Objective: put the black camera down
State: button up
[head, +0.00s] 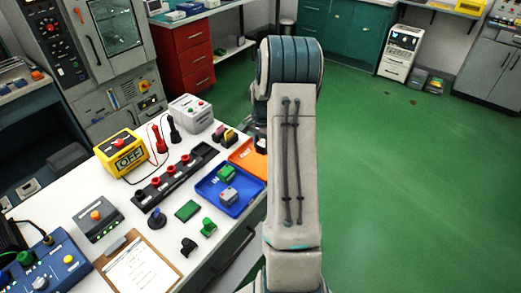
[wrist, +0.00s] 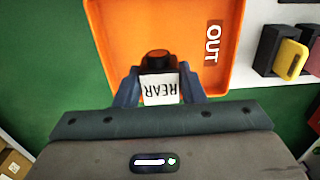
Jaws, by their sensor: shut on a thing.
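My gripper (wrist: 160,84) is shut on the black camera (wrist: 158,60), with a blue finger on each side. The camera shows a dark round top and a white label reading REAR, upside down in the wrist view. It is over the orange tray (wrist: 120,35) marked OUT, near the tray's edge. I cannot tell whether it touches the tray floor. In the head view my arm hides the camera and part of the orange tray (head: 243,155).
A blue tray (head: 238,208) holding a green and a grey piece is beside the orange tray. Yellow and dark blocks (wrist: 292,57) stand right of the orange tray in the wrist view. A clipboard (head: 138,265) and several parts crowd the white bench. Green floor is open at right.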

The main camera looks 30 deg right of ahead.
jog(key=shift+w+d+f, duration=0.1)
jog(key=shift+w+f, duration=0.25)
jog(key=shift+w, duration=0.25)
notch_tip(320, 180, down, 3)
jog(key=shift+f+p, duration=0.2)
jog(key=shift+p, duration=0.5)
jog(key=shift+f, duration=0.35)
jog(key=shift+f, duration=0.2)
jog(key=o, duration=1)
jog(key=shift+o, duration=0.2)
jog(key=shift+r, duration=0.1)
